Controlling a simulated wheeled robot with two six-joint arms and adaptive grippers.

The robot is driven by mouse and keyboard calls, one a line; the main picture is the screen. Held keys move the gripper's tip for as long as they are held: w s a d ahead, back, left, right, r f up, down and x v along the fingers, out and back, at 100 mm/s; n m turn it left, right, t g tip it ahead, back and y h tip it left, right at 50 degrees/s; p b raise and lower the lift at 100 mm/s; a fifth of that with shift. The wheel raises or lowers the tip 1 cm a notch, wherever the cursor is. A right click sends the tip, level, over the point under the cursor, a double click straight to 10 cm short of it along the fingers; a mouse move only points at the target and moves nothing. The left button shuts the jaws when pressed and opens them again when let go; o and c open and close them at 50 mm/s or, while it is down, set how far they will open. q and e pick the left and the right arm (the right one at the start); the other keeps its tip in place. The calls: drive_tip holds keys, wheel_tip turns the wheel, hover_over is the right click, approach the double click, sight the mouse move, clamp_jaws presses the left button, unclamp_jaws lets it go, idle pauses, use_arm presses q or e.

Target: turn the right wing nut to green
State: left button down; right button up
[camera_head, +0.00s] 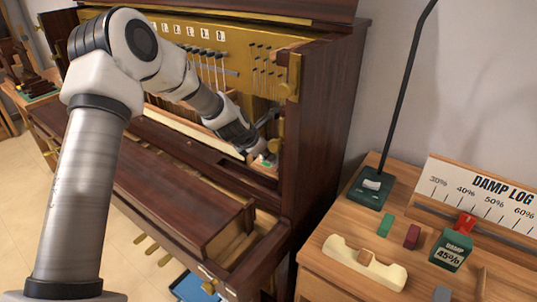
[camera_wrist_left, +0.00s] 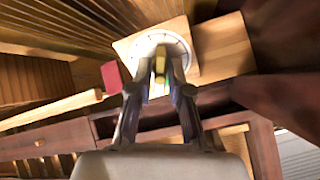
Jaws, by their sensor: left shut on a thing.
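My left gripper (camera_head: 258,150) reaches into the open piano at the right end of its action. In the left wrist view the left gripper (camera_wrist_left: 161,82) is shut on a small brass wing nut (camera_wrist_left: 160,64). The wing nut stands in front of a round white dial (camera_wrist_left: 178,43) on a light wooden block. In the head view a bit of white and green (camera_head: 265,160) shows beside the fingertips; the wing nut is hidden there. I cannot tell which colour the nut points at. My right gripper is not in view.
The piano's dark right side panel (camera_head: 335,120) stands close to the gripper. A side table holds a black-stemmed lamp base (camera_head: 370,188), a green block (camera_head: 385,225), a dark red block (camera_head: 412,237), a damp tag (camera_head: 451,250) and a damp log board (camera_head: 480,195).

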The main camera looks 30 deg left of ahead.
use_arm(q)
drive_tip(key=shift+n, duration=0.8)
drive_tip(key=shift+n, duration=1.1)
drive_tip(key=c, duration=1)
unclamp_jaws()
